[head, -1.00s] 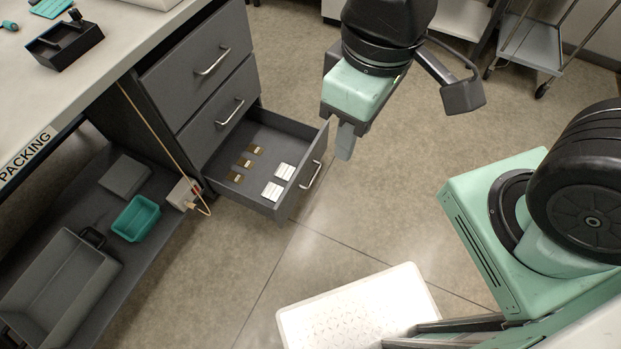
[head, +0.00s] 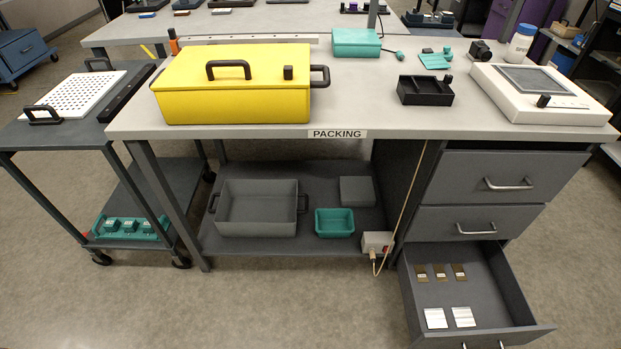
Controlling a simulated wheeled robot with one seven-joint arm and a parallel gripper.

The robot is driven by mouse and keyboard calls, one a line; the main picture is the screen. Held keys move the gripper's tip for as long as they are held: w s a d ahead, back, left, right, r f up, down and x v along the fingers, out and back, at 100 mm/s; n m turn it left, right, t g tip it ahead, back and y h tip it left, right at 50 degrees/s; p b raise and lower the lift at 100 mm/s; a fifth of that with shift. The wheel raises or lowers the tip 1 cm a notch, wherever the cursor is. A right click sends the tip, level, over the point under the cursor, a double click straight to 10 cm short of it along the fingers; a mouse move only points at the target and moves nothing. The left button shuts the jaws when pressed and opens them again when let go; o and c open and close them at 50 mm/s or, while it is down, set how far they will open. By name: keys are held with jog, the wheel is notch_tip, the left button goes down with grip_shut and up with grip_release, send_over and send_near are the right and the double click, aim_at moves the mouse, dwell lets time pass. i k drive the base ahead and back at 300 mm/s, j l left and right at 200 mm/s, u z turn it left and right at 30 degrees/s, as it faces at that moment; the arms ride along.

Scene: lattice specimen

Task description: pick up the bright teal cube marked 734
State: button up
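A few small teal cubes with pale labels (head: 130,225) sit in a row in a teal tray (head: 158,236) on the lower shelf of the cart at the left. The labels are too small to read, so I cannot tell whether one is marked 734. My gripper is not in view.
The cart (head: 35,137) stands left of the packing bench (head: 230,133). A yellow lidded case (head: 235,100) is on the bench. A grey bin (head: 257,222) and a teal bin (head: 335,222) are on the shelf below. An open drawer (head: 515,300) sticks out at right. Floor at front left is clear.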

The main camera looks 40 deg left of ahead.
aim_at(110, 224)
jog(key=u, duration=2.95)
jog(key=i+l+u, duration=0.1)
jog(key=i, duration=0.45)
jog(key=i+l+u, duration=0.1)
jog(key=i, duration=0.45)
jog(key=i+l+u, duration=0.1)
jog(key=i, duration=0.45)
jog(key=i+l+u, duration=0.1)
jog(key=i+l, duration=0.15)
jog(key=i, duration=0.3)
